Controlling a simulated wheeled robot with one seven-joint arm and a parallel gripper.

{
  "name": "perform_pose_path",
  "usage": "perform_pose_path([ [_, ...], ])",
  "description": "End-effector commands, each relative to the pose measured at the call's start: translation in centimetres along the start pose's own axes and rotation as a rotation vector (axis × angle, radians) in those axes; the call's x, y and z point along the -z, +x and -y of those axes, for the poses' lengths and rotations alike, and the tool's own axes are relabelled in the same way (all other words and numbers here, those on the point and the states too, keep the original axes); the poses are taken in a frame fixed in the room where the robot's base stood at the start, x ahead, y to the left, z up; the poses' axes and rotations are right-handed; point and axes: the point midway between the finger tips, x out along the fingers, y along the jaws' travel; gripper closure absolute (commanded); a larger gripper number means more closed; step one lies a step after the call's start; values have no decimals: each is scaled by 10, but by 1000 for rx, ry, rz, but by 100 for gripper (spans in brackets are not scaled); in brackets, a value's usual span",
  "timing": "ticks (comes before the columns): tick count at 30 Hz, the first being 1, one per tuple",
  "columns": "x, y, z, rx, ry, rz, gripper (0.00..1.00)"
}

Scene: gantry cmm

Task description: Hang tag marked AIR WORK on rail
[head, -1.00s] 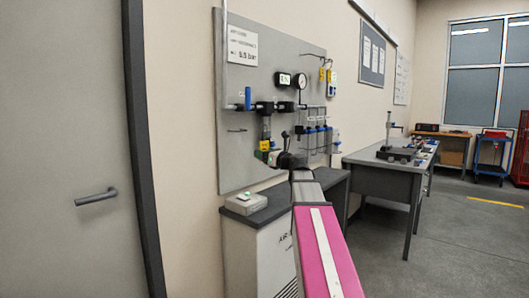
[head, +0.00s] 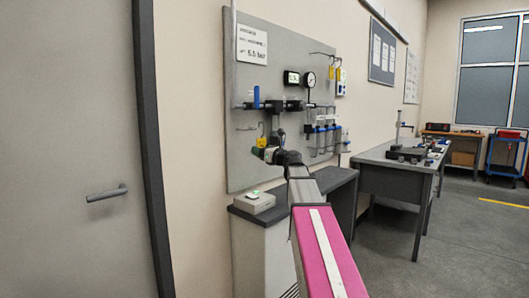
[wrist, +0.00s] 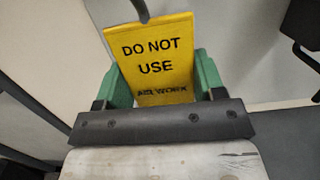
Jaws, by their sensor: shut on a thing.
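A yellow tag (wrist: 154,60) reading DO NOT USE and AIR WORK is between the green fingers of my gripper (wrist: 156,82) in the wrist view. A dark curved rod (wrist: 141,10) meets its top edge; I cannot tell whether it is the tag's hook or part of the rail. In the head view my gripper (head: 262,152) is shut on the tag (head: 262,141) before the lower left of the grey panel. A thin rod or hook (head: 246,128) sticks out of the panel just left of the tag. Any contact between them is unclear.
The panel (head: 240,165) carries a gauge (head: 310,79), blue-handled valve (head: 256,97) and filter bowls. Other yellow tags (head: 332,72) hang at upper right from a thin rail (head: 322,54). A grey box (head: 254,202) sits on the cabinet below. A door stands left.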

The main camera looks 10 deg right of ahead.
Motion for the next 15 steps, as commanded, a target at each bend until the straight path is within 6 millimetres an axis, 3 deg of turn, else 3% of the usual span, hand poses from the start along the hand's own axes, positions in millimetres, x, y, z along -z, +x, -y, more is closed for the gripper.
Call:
perform_pose_path([
  [15,5,36,1,-1,0,0,52],
])
